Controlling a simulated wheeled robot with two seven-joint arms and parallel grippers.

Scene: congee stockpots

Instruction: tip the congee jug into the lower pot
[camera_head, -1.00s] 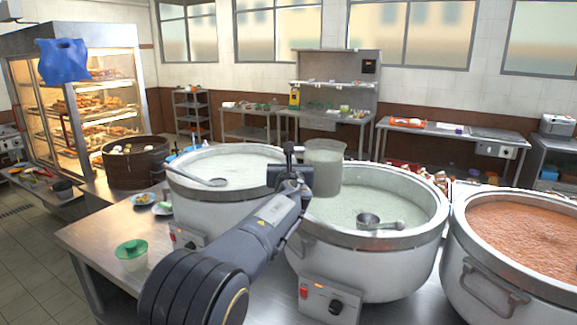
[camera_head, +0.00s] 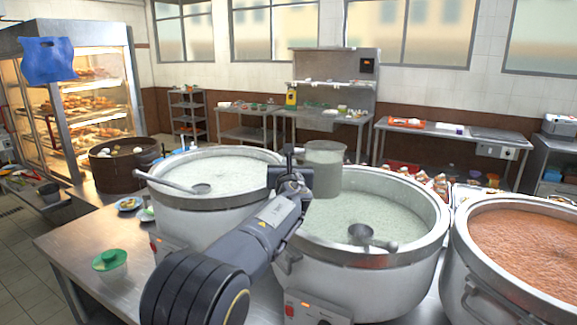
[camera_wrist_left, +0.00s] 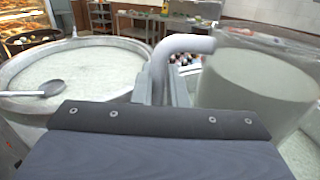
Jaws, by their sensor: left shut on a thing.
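The congee jug (camera_head: 324,172) is a clear jug with pale grey-green contents. My left gripper (camera_head: 291,172) is shut on its handle and holds it upright, in the air. In the head view it overlaps the back left of the middle pot (camera_head: 350,285), which holds pale congee and a ladle (camera_head: 364,237). In the left wrist view the jug (camera_wrist_left: 255,95) is at the right and its curved handle (camera_wrist_left: 186,44) runs between my fingers. Which pot is the lower one is not clear. My right gripper is not in view.
The left pot (camera_head: 195,219) holds white congee and a ladle (camera_head: 180,183). The right pot (camera_head: 500,290) holds reddish-brown food. A green-lidded bowl (camera_head: 110,264) sits on the steel counter (camera_head: 75,250). A dark wooden tub (camera_head: 118,165) stands behind.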

